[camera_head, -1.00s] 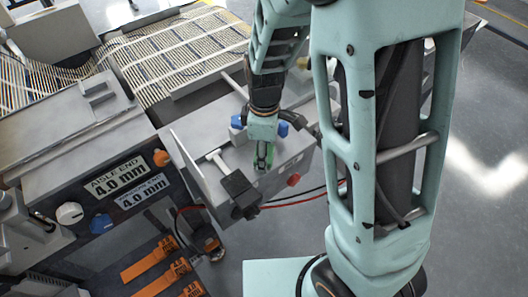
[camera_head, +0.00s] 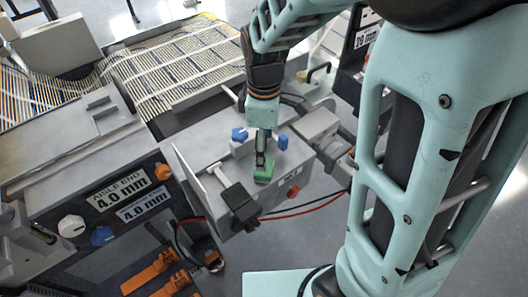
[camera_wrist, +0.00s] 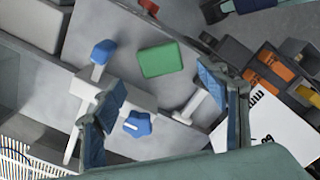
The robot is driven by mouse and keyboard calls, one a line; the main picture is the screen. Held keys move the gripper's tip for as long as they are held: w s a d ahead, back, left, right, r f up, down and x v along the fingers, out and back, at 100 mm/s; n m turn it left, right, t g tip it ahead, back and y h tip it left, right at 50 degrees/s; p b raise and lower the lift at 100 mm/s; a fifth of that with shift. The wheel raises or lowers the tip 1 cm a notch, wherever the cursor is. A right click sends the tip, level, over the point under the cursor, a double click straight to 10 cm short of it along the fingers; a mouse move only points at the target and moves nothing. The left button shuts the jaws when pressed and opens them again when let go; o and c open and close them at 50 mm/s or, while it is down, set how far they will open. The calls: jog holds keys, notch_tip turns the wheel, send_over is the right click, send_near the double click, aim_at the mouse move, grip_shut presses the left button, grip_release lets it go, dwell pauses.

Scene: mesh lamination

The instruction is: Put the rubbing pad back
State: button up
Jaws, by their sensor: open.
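The green block, which looks like the rubbing pad (camera_head: 264,174), lies on the grey machine top. In the wrist view the pad (camera_wrist: 160,60) lies flat, its upper face uncovered. My gripper (camera_head: 263,147) is close to the pad and overlaps its far edge in the head view. In the wrist view my gripper (camera_wrist: 163,88) has its two fingers wide apart, one each side, with nothing held. The pad is clear of both fingers there.
Blue knobs (camera_head: 239,134) stand on the machine top behind the pad. A black clamp block (camera_head: 240,204) is at its front left, and a red knob (camera_head: 293,192) is on its side. Mesh (camera_head: 190,60) stretches behind. A control box (camera_head: 92,190) stands left.

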notch_tip(320, 180, up, 4)
jog(key=shift+f, duration=0.1)
dwell(0.4)
